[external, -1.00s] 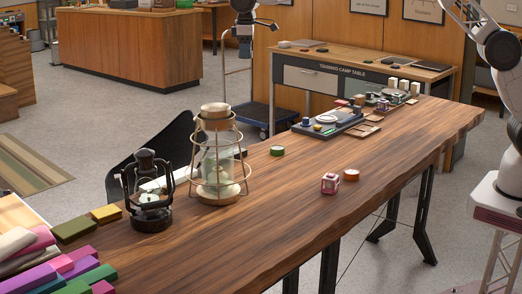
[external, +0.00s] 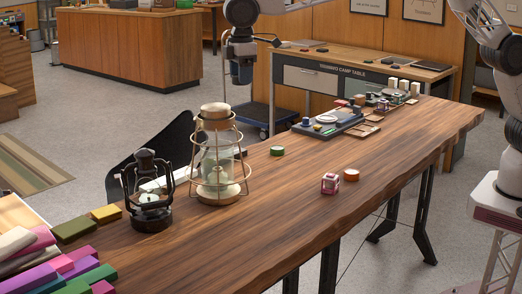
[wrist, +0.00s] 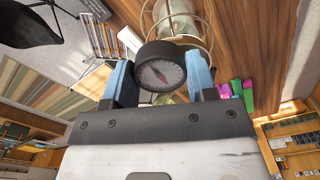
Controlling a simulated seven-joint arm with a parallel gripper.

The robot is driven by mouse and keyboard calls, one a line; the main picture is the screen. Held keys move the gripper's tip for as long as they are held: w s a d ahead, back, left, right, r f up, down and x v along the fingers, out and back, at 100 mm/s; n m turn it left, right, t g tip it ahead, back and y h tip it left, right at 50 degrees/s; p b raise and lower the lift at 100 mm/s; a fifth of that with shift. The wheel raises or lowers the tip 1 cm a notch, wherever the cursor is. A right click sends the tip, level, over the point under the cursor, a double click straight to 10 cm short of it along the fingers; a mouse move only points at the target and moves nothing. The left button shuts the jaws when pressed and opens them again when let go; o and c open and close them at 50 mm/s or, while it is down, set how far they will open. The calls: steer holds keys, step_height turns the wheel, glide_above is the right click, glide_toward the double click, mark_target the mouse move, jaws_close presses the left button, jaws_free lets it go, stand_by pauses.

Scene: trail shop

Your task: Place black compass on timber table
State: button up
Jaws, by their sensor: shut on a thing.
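The black compass (wrist: 160,66), round with a pale dial and a needle, sits between the two blue fingertips of my gripper (wrist: 158,78) in the wrist view. My gripper is shut on it. In the external view my gripper (external: 240,78) hangs in the air above and behind the timber table (external: 290,200), just right of the tall lantern's top. The compass cannot be made out clearly there. The timber table is a long brown slab with a wavy front edge.
A brass lantern (external: 218,185) and a small black lantern (external: 150,200) stand on the table's left half. Coloured blocks fill the left end. The front middle is clear.

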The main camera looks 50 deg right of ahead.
steer(key=s+a+n, duration=0.2)
steer(key=s+a, duration=0.3)
steer(key=s, duration=0.3)
steer(key=s+a+n, duration=0.1)
steer(key=s+a, duration=0.5)
steer(key=s, duration=0.2)
steer(key=f, duration=2.6)
steer(key=shift+s+f, duration=0.1)
steer(key=shift+s, duration=0.15)
glide_above(201, 228)
steer(key=shift+f, duration=0.7)
steer(key=shift+f, duration=1.75)
steer(key=shift+f, duration=0.1)
